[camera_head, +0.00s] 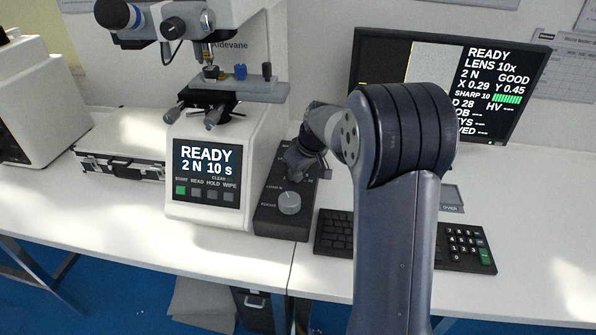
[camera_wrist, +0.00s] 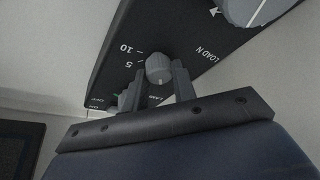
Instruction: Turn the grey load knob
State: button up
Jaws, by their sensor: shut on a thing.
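The grey load knob (camera_wrist: 158,70) is a small ribbed cylinder on the dark control box (camera_head: 270,220). In the wrist view the printed numbers 5 and 10 and the words LOAD N stand close to it. My gripper (camera_wrist: 157,85) is shut on this knob, with one finger on each side. In the head view my gripper (camera_head: 305,170) is over the upper part of the box, and the small knob is hidden behind it.
A larger pale knob (camera_head: 289,203) sits lower on the box. The hardness tester (camera_head: 205,150) stands to the left, its screen reading READY, 2 N, 10 s. A keyboard (camera_head: 335,232) lies to the right, and a monitor (camera_head: 435,70) stands behind.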

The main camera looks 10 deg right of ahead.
dwell(0.3)
jog(key=o, duration=1)
jog(key=v, duration=1)
jog(key=shift+r, duration=0.4)
jog(key=shift+s, duration=0.1)
jog(key=x, duration=1.1)
jog(key=shift+d, duration=0.1)
